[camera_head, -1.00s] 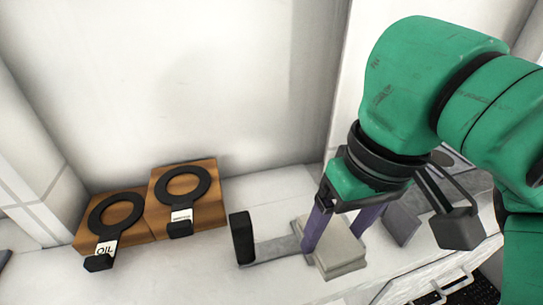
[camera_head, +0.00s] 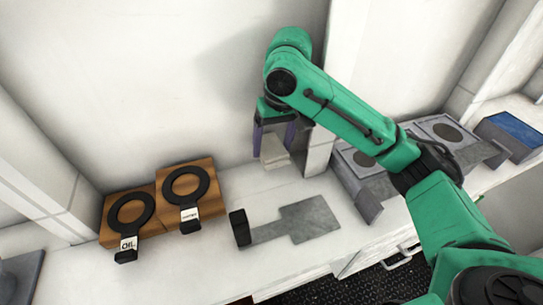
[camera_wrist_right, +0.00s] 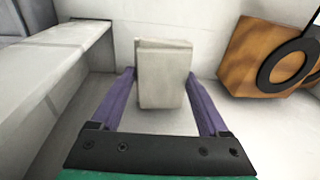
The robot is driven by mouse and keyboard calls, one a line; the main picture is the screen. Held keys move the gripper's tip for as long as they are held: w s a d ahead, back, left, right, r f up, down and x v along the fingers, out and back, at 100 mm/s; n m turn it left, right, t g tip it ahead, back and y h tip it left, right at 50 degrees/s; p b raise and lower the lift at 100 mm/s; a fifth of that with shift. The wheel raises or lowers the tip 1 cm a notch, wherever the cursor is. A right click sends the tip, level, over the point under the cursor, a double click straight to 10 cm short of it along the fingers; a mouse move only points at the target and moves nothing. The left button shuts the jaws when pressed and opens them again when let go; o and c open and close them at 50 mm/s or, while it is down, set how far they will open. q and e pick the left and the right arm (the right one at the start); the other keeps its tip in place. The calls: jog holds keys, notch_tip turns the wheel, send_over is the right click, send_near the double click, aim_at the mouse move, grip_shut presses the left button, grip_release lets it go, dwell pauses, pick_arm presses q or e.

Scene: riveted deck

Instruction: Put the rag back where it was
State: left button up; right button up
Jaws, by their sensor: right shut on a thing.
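The rag is a folded, pale grey cloth (camera_head: 273,151) between the purple fingers of my right gripper (camera_head: 274,146), close to the back wall. In the right wrist view the rag (camera_wrist_right: 165,80) hangs between the two fingertips, which are shut on it from both sides. It is held above the white counter, and I cannot tell exactly how high. My left gripper is not in view.
A flat grey plate with a handle (camera_head: 310,219) lies bare on the counter. Two wooden blocks with black rings (camera_head: 130,214) (camera_head: 186,187), one labelled OIL, stand to the left. A grey unit with round plates (camera_head: 444,131) is to the right. A wall post stands beside my right gripper.

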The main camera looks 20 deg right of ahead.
aim_at(270, 172)
notch_tip(270, 172, down, 6)
jog(key=shift+w+d+f+p, duration=0.1)
jog(key=shift+w+p, duration=0.05)
jog(key=shift+p, duration=0.5)
jog(key=shift+w+f+p, duration=0.25)
jog(key=shift+p, duration=0.15)
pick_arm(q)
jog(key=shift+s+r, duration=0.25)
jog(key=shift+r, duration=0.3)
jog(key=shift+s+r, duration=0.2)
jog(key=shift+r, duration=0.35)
pick_arm(e)
jog(key=shift+f, duration=0.2)
jog(key=o, duration=1)
jog(key=shift+o, duration=0.3)
jog(key=r, duration=0.2)
jog(key=r+b, duration=0.1)
jog(key=r, duration=0.4)
jog(key=shift+s+d+b, duration=0.25)
jog(key=shift+s+b, duration=0.05)
jog(key=shift+r, duration=0.3)
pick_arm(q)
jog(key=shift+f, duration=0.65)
